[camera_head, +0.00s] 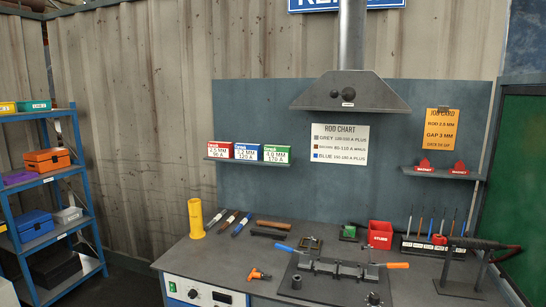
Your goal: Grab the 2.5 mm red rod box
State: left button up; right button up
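The red rod box (220,150) stands at the left end of a small wall shelf (215,159). Its label appears to read 2.5 MM. A blue-topped box (247,152) and a green-topped box (276,153) stand to its right on the same shelf, labelled with larger sizes. The red box's front faces me and nothing covers it. Neither of my grippers shows in the head view.
A grey hood (350,92) hangs right of the boxes. A blue rack (86,215) stands left.

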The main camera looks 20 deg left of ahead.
aim_at(221, 149)
jog(key=u, duration=0.45)
jog(key=k, duration=0.55)
jog(key=u, duration=1.5)
jog(key=i, duration=2)
jog(key=u, duration=0.45)
jog(key=i, duration=2.05)
jog(key=z, duration=0.95)
jog(key=i, duration=1.25)
jog(key=z, duration=1.25)
